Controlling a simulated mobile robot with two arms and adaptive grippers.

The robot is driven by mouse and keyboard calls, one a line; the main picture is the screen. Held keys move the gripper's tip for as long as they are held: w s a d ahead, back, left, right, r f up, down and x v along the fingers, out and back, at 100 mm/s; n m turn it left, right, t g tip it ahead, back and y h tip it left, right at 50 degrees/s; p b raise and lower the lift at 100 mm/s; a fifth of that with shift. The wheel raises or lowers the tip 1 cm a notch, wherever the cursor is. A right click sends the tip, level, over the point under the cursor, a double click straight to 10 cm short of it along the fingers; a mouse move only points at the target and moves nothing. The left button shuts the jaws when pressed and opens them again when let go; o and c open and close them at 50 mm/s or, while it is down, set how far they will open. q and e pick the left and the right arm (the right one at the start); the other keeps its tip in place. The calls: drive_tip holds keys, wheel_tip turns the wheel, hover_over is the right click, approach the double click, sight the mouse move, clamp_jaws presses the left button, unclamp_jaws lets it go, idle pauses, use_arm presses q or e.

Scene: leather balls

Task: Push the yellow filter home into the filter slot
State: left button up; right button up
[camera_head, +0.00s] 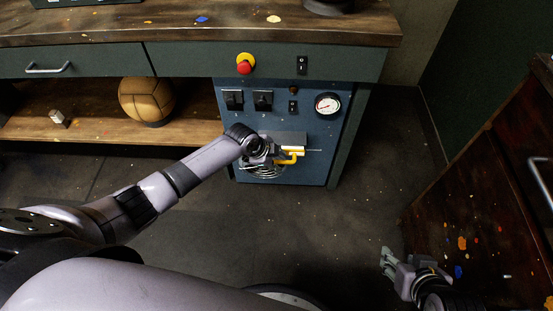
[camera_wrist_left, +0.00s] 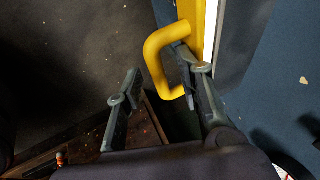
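The yellow filter (camera_head: 292,157) is at the lower front of the blue machine panel, its yellow handle facing out. In the left wrist view, the filter's yellow handle (camera_wrist_left: 157,58) is a bent loop on a yellow plate with a white strip beside it. My left gripper (camera_head: 272,158) is at the filter. In the left wrist view, its two fingers (camera_wrist_left: 159,62) are spread, the right one overlapping the handle loop; I cannot tell whether it touches. The slot opening is mostly hidden by the gripper. My right gripper (camera_head: 387,262) is open and empty, low at the right.
The blue panel (camera_head: 300,122) carries black switches (camera_head: 263,100), a round gauge (camera_head: 327,104) and a red button (camera_head: 245,65) above. A leather ball (camera_head: 147,98) sits on the shelf at left. A wooden cabinet (camera_head: 490,190) stands at right. The floor between is clear.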

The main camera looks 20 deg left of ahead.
use_arm(q)
drive_tip(key=v, duration=1.2)
drive_tip(key=shift+d, duration=0.1)
